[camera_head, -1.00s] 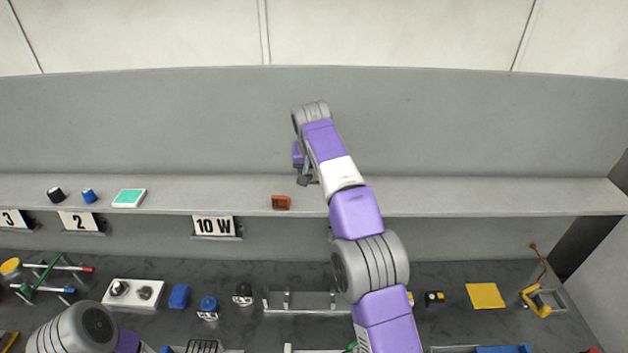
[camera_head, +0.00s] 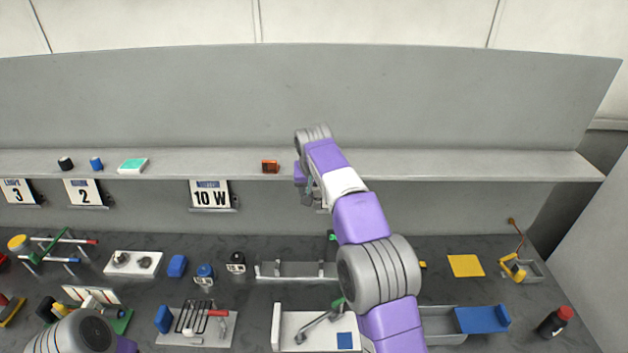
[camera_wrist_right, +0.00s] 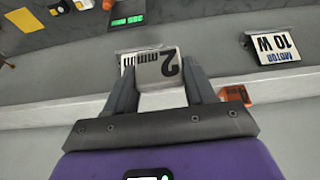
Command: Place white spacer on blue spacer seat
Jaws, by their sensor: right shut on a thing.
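My right gripper (camera_head: 310,197) hangs in front of the shelf's front edge, just right of the orange block. In the right wrist view its two dark fingers (camera_wrist_right: 163,98) are closed in on a pale, whitish piece (camera_wrist_right: 162,101), which seems to be the white spacer; its outline blends with the shelf and a card marked 2 (camera_wrist_right: 160,69) behind it. A blue square (camera_head: 345,340) lies on a white plate (camera_head: 290,325) on the bench; I cannot tell whether it is the blue spacer seat. My left gripper is out of view.
The shelf (camera_head: 450,166) carries the orange block (camera_head: 270,167), a teal-topped box (camera_head: 132,166) and two small cylinders. A 10 W card (camera_head: 210,195) hangs below it. The bench holds a yellow square (camera_head: 465,265), a blue tray (camera_head: 482,319) and a dark bottle (camera_head: 555,322).

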